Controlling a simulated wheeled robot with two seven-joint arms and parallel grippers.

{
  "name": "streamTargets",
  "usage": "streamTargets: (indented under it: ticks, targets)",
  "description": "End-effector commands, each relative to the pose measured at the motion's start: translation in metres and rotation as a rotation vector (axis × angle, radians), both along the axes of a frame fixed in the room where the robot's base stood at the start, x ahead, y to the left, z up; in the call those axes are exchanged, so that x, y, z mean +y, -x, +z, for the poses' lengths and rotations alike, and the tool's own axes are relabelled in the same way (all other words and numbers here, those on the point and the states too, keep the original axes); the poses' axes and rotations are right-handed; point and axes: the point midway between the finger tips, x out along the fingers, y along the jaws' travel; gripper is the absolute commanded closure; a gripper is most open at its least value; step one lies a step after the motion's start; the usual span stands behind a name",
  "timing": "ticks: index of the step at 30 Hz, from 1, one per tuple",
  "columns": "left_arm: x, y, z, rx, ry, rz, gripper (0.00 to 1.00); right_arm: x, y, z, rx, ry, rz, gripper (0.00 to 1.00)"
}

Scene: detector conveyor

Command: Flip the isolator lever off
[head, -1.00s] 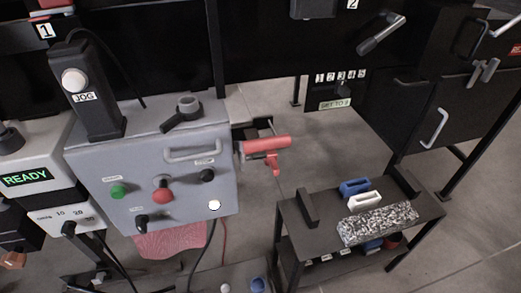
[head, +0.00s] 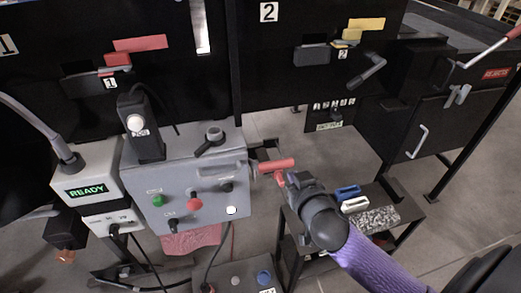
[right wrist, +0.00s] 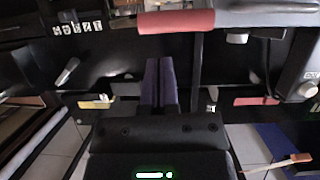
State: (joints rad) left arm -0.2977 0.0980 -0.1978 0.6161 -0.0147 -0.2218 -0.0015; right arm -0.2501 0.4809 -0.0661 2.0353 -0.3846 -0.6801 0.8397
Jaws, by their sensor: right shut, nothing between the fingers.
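The red lever (head: 276,166) sticks out to the right from the side of the grey control box (head: 205,200). I take it for the isolator lever. Its red grip lies roughly level. My right gripper (head: 290,181) is shut and empty, with its fingertips close below the lever's right end. In the head view I cannot tell whether they touch it. In the right wrist view the shut fingers (right wrist: 160,85) point toward the red grip (right wrist: 175,21), which crosses the top of the picture. My left gripper is not in view.
A small dark bench (head: 408,209) with blue and white blocks and a speckled slab stands behind my right forearm. A READY display box (head: 88,191) is left of the control box. Dark machine panels with red and yellow flags fill the back.

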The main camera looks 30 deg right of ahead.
Motion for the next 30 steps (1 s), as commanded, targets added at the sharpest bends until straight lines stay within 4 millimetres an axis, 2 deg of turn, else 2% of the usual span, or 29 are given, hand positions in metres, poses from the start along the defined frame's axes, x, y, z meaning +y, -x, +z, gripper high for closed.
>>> streamTargets:
  ticks: [1,3,6,17,20,30]
  targets:
    - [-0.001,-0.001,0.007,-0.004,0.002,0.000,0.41,0.002,-0.002,0.023,-0.041,-0.008,0.001,1.00]
    - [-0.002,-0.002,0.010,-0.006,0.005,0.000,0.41,0.004,-0.003,0.041,-0.081,-0.016,0.000,1.00]
    - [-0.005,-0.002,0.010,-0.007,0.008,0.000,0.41,0.006,-0.003,0.051,-0.107,-0.023,-0.001,1.00]
    - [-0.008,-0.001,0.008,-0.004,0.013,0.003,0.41,0.005,-0.007,0.049,-0.109,-0.024,-0.001,1.00]
    - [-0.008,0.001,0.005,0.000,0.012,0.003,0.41,0.002,-0.020,0.045,-0.110,-0.025,0.000,1.00]
    - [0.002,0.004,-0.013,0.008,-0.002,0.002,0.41,-0.015,-0.090,0.025,-0.108,-0.023,-0.003,1.00]
